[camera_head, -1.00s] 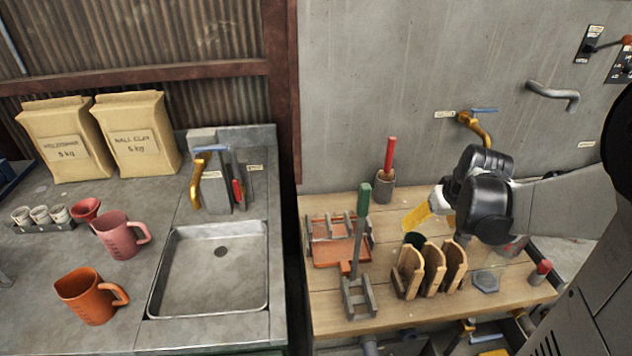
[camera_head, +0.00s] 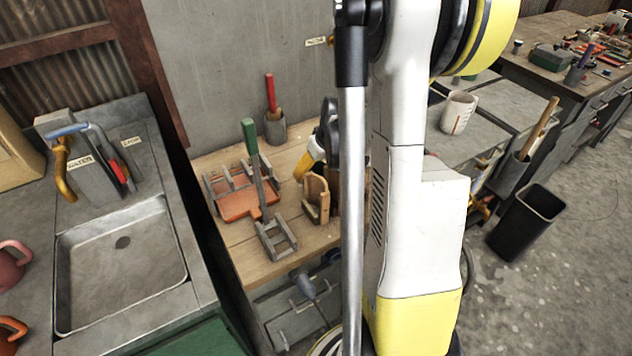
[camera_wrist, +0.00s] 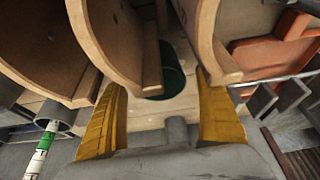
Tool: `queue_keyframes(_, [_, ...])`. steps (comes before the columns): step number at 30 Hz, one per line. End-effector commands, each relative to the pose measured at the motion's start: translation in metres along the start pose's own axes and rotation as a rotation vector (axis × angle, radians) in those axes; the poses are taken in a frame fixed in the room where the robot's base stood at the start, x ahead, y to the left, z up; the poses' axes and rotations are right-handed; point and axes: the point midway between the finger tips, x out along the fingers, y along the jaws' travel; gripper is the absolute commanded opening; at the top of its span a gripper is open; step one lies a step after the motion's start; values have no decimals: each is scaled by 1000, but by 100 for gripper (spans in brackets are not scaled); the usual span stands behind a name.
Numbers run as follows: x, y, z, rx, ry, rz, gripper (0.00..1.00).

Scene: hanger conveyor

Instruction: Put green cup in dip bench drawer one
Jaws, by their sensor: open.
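The green cup (camera_wrist: 172,72) shows in the wrist view as a dark green round shape beyond and between my fingertips, partly hidden by curved wooden pieces. I cannot make it out in the head view. In the head view only a yellow finger and dark part of my gripper (camera_head: 311,160) show above the wooden bench (camera_head: 262,272); my own body hides the rest. Below the bench are grey fronts with a rounded handle (camera_head: 304,284); I cannot tell which is drawer one.
Curved wooden holders (camera_head: 316,198) stand close to my fingers. Left of them are an orange tray (camera_head: 236,206), a grey rack with a green-handled tool (camera_head: 250,137), and a pot with a red-handled tool (camera_head: 275,130). A sink (camera_head: 120,265) lies left; a black bin (camera_head: 527,222) stands right.

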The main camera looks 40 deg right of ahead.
Motion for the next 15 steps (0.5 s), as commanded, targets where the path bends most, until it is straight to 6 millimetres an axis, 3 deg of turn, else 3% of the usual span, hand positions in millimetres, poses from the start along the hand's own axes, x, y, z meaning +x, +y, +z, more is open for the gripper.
queue_keyframes(7, [2,0,0,0,0,0,83])
queue_keyframes(8, [2,0,0,0,0,0,78])
queue_keyframes(13, [2,0,0,0,0,0,27])
queue_keyframes(15, [2,0,0,0,0,0,22])
